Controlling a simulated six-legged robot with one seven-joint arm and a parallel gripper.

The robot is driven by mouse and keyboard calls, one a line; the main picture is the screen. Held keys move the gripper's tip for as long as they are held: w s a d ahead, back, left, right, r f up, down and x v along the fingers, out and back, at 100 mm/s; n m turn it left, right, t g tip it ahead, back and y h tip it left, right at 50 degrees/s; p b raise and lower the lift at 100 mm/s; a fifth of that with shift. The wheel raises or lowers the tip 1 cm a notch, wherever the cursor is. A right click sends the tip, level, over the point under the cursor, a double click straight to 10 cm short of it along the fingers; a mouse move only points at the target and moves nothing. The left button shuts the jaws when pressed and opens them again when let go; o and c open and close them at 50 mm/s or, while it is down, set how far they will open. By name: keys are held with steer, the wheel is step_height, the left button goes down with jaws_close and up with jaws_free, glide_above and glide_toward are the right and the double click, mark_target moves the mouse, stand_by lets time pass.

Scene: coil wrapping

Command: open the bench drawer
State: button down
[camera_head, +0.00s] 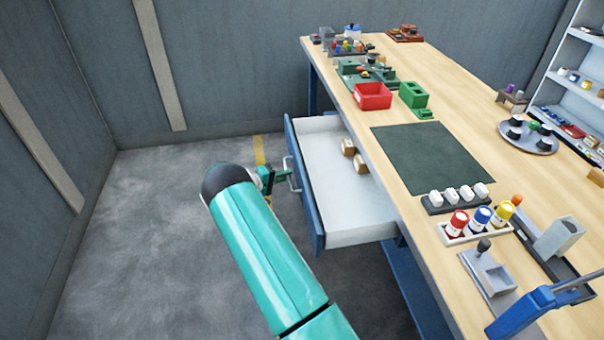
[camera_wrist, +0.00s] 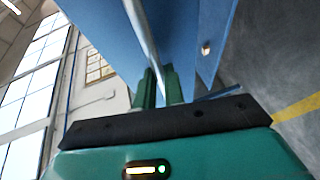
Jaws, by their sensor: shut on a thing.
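The bench drawer (camera_head: 345,197) stands pulled out from the left side of the wooden bench (camera_head: 452,130). It has a blue front (camera_head: 304,183) and a white inside with small brown blocks (camera_head: 354,155) at its back. My gripper (camera_head: 277,179) is at the drawer's metal handle (camera_head: 292,176), outside the front. In the wrist view, the green fingers of my gripper (camera_wrist: 158,88) are shut on the handle bar (camera_wrist: 141,32), with the blue drawer front (camera_wrist: 185,40) behind it. My arm hides part of the floor beside the drawer.
The bench top carries a red bin (camera_head: 372,96), a green holder (camera_head: 413,95), a dark mat (camera_head: 427,157) and a rack of coloured bottles (camera_head: 474,223). A blue lever tool (camera_head: 540,305) stands at the near right. Grey floor (camera_head: 150,230) to the left is clear up to the wall.

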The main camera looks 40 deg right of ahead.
steer(key=shift+w+a, duration=0.45)
steer(key=shift+a, duration=0.3)
steer(key=shift+w+a, duration=0.45)
steer(key=shift+a, duration=0.25)
steer(key=c, duration=1.5)
jaws_free()
steer(key=shift+a, duration=0.1)
steer(key=v, duration=1.3)
steer(key=shift+a+r, duration=0.1)
steer(key=shift+a, duration=0.2)
